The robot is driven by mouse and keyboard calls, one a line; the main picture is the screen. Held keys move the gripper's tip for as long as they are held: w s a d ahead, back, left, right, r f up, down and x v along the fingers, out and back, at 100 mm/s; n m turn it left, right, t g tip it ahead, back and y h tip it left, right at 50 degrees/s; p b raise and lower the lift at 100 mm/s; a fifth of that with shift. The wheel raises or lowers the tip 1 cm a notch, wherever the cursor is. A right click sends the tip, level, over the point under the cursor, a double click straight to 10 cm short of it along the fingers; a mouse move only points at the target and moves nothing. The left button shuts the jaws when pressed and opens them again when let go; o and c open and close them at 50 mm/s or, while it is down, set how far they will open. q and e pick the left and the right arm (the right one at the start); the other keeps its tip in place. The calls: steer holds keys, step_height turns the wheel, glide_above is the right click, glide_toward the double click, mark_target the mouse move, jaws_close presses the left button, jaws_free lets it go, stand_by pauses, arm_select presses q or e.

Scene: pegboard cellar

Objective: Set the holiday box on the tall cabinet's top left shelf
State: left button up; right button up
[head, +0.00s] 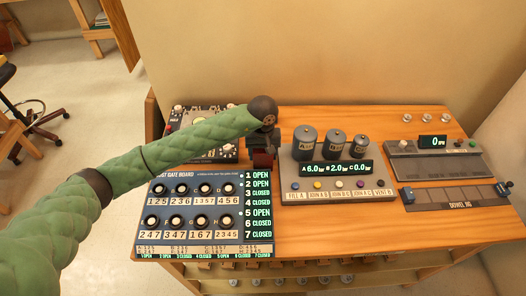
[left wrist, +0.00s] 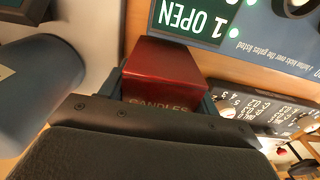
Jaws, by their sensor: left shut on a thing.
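My left gripper (head: 267,143) is over the workbench, between the gate board and the grey unit with canisters. It is shut on a small dark red box (head: 262,160). In the left wrist view the red box (left wrist: 165,65) sits between the fingers (left wrist: 162,98), with the word CANDLES on its near edge. No label reading holiday shows. I cannot tell whether the box touches the bench. The tall cabinet and its top left shelf cannot be made out. My right gripper is not in view.
The bench (head: 330,230) holds the gate board (head: 205,205), the canister unit (head: 320,187), a grey unit with a display (head: 432,158) and a dowel jig (head: 455,194). A panel with knobs (head: 190,120) is behind my arm. Clear floor (head: 75,95) lies left.

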arm_select(q)
steer(key=shift+f, duration=0.15)
stand_by(0.3)
steer(key=o, duration=1.1)
steer(key=shift+c, duration=0.2)
